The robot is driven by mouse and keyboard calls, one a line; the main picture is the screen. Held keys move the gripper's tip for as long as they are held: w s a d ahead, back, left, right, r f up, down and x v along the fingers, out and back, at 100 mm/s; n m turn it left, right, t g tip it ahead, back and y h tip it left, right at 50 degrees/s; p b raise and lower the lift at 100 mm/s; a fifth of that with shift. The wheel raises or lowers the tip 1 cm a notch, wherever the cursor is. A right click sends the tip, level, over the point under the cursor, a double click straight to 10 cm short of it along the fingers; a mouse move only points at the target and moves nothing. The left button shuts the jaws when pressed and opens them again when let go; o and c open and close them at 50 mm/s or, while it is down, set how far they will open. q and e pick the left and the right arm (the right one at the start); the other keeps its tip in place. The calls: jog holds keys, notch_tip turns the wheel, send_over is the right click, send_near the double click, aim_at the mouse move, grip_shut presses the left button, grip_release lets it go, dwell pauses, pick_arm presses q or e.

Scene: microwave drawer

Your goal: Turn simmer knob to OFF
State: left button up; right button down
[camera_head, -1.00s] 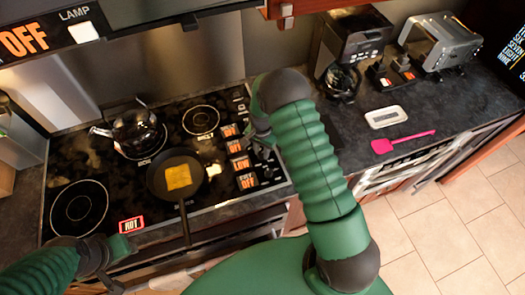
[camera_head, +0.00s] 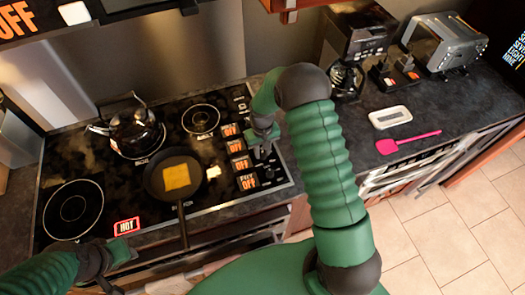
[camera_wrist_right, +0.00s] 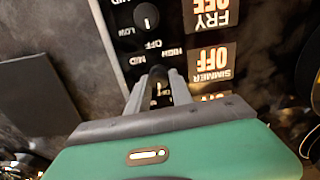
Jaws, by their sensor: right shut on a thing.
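The dark simmer knob (camera_wrist_right: 157,74) sits between the two fingers of my right gripper (camera_wrist_right: 158,88) in the right wrist view, and the fingers are shut on it. The simmer display (camera_wrist_right: 209,65) beside it reads OFF in orange; it also shows in the head view (camera_head: 241,163). In the head view my right gripper (camera_head: 262,153) reaches down to the knob column at the cooktop's right side and hides the knob. My left gripper (camera_head: 115,257) is at the lower left by the cooktop's front edge; its finger opening is unclear.
A black pan (camera_head: 160,187) with a yellow-orange square in it and a kettle (camera_head: 134,130) stand on the cooktop. The fry knob (camera_wrist_right: 146,17) and fry display (camera_wrist_right: 210,12) are close beside my right gripper. A pink spatula (camera_head: 405,142) and white dish (camera_head: 389,117) lie on the right counter.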

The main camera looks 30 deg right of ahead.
aim_at(264, 154)
pick_arm(q)
jog(key=shift+a+f, duration=0.1)
jog(key=shift+f, duration=0.2)
pick_arm(e)
jog(key=shift+s+a+n, duration=0.1)
jog(key=shift+s+n, duration=0.15)
jog(key=shift+n, duration=0.95)
jog(key=c, duration=1.3)
grip_release()
jog(key=shift+c, duration=0.2)
jog(key=shift+o, duration=1)
jog(key=shift+s+r, duration=0.15)
jog(key=shift+s, duration=0.05)
jog(key=shift+w+r+b, duration=0.1)
jog(key=shift+w+b, duration=0.15)
jog(key=shift+b, duration=0.05)
pick_arm(q)
jog(key=f+b, duration=0.2)
jog(key=shift+s+a+f+b, duration=0.1)
jog(key=shift+s+f+b, duration=0.1)
jog(key=shift+f+b, duration=0.2)
pick_arm(e)
notch_tip(264, 154, up, 16)
jog(key=shift+r, duration=0.25)
jog(key=shift+s, duration=0.15)
